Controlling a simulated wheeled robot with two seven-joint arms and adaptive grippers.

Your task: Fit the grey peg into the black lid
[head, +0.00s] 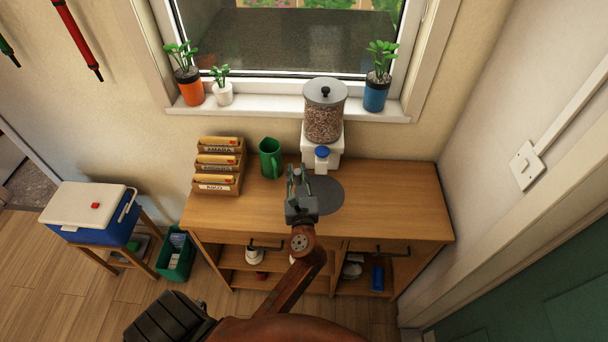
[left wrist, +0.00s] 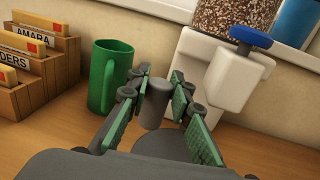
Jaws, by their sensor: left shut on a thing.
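My left gripper (head: 298,180) is over the wooden counter, in front of the dispenser. In the left wrist view its green-padded fingers (left wrist: 158,105) are shut on a plain grey cylinder, the grey peg (left wrist: 155,100), which stands upright between them. In the head view the gripper mostly hides the peg. A flat dark grey disc (head: 328,195) lies on the counter just right of and under the gripper; part of it shows below the peg in the left wrist view (left wrist: 172,146). I cannot tell whether this disc is the black lid. My right gripper is not in view.
A dispenser (head: 324,115) with a blue-topped spout stands close behind the gripper. A green mug (head: 270,158) and a wooden letter rack (head: 219,165) stand to the left. The right part of the counter (head: 400,200) is clear.

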